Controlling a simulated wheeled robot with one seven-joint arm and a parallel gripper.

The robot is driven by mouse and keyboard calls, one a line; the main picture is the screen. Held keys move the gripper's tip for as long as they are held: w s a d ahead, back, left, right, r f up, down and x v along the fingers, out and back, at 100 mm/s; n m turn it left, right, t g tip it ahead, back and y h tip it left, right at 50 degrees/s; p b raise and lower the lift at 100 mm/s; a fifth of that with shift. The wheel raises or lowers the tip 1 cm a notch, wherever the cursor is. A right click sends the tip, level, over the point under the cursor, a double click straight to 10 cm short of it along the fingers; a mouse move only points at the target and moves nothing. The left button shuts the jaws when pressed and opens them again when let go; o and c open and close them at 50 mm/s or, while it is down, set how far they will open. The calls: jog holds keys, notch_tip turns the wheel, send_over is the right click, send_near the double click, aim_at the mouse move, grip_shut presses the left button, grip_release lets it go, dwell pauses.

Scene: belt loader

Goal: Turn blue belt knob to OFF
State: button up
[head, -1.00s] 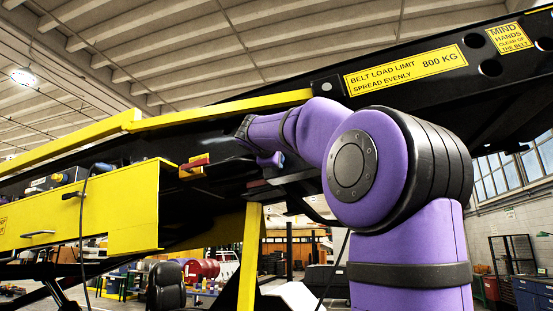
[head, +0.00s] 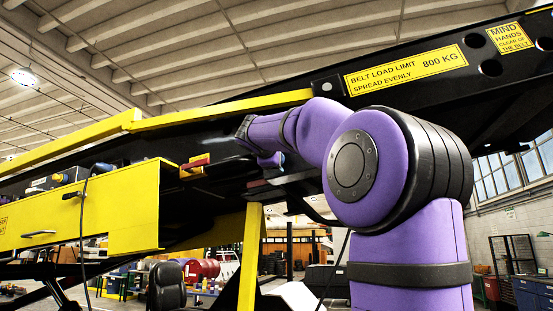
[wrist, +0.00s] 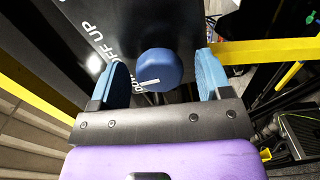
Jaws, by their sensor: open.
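The blue belt knob (wrist: 158,68) is in the wrist view, on a black panel (wrist: 118,28) with white lettering. "UP" and "OFF" can be read; another word beside the knob is partly covered. A white line on the knob's face runs towards the lower left, near that covered word and away from "OFF". My gripper (wrist: 163,76) is open, with one blue fingertip pad on each side of the knob and a visible gap at both sides.
The loader's yellow side box (head: 132,205) and a red handle (head: 196,163) are left of my arm. A yellow rail (head: 230,105) runs above it. A yellow post (head: 249,255) stands below. In the wrist view a yellow bar (wrist: 265,50) passes right of the fingers.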

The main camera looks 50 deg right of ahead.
jog(key=shift+a, duration=0.1)
jog(key=v, duration=1)
jog(key=shift+a, duration=0.3)
jog(key=shift+s, duration=0.1)
jog(key=s+a+f+y, duration=0.1)
jog(key=a+f+y, duration=0.2)
jog(key=f, duration=0.6)
jog(key=s+a+f+m+y, duration=0.1)
jog(key=s+a+f+y, duration=0.2)
jog(key=f, duration=0.6)
jog(key=a+f+y, duration=0.4)
jog(key=f, duration=0.5)
jog(key=s+a+f+m+g+y, duration=0.1)
jog(key=s+a+f+y, duration=0.2)
jog(key=f, duration=0.8)
jog(key=s+a+f+m+y, duration=0.2)
jog(key=s+a+f, duration=0.5)
jog(key=f, duration=0.4)
jog(key=shift+s+a+f+m+g+y, duration=0.25)
jog(key=shift+a+g+y, duration=0.2)
jog(key=shift+y, duration=0.35)
jog(key=shift+d, duration=0.1)
